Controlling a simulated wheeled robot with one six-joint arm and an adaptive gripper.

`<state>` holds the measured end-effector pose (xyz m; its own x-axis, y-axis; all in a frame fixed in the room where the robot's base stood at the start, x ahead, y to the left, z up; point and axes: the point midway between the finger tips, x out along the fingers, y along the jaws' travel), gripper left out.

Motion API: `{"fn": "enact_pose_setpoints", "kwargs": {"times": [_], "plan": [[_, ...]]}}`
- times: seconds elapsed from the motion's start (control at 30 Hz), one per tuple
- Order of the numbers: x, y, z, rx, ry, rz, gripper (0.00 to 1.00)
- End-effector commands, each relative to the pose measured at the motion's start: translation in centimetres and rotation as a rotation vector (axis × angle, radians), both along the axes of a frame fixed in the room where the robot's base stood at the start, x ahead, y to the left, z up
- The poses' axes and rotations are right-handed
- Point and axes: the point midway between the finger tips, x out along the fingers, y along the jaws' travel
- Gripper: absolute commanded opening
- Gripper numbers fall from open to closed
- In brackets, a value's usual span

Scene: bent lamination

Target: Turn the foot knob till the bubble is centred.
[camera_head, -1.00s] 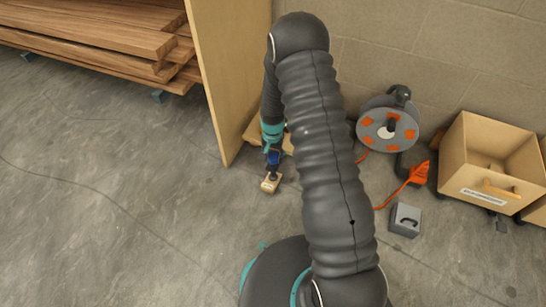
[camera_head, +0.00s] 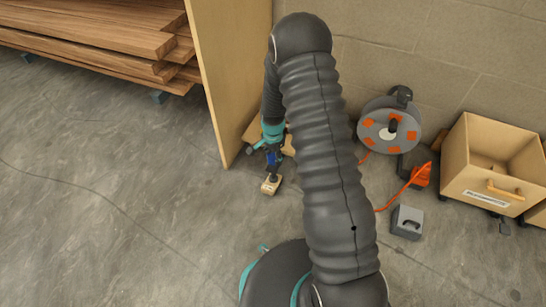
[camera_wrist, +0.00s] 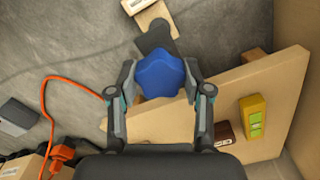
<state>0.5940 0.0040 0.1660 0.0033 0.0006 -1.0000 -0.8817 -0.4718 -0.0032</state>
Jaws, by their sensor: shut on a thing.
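The blue lobed foot knob (camera_wrist: 160,76) sits between the two fingers of my gripper (camera_wrist: 159,92) in the wrist view, and the gripper is shut on it. In the head view my gripper (camera_head: 271,146) is low beside the upright panel, with a bit of the blue knob (camera_head: 271,158) showing. A dark plate and a pale wooden block (camera_wrist: 158,16) lie just beyond the knob. A yellow level with a green vial (camera_wrist: 253,117) lies on the wooden board (camera_wrist: 180,122). The bubble's place in the vial is too small to tell.
An upright wooden panel (camera_head: 229,75) stands close to my gripper. A cable reel (camera_head: 389,126) with an orange cable, a grey box (camera_head: 407,222) and a wooden crate (camera_head: 475,178) stand at the right. Planks (camera_head: 90,40) are stacked at the back left. The left floor is clear.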

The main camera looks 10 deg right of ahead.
Motion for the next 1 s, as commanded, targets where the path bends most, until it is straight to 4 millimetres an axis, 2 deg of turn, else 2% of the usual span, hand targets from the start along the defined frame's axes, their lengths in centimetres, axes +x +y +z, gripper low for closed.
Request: {"fn": "enact_pose_setpoints", "kwargs": {"times": [0.37, 0.4, 0.47, 0.83, 1.0], "plan": [[-0.1, 0.1, -0.2, 0.001, 0.003, -0.002, 0.15], [-0.1, 0.1, -0.2, 0.001, 0.003, -0.002, 0.59], [-0.1, 0.1, -0.2, 0.000, 0.002, -0.002, 0.74], [0.0, -0.1, 0.2, 0.000, 0.000, -0.004, 0.75], [0.1, 0.0, 2.1, 0.001, -0.003, -0.003, 0.75]]}}
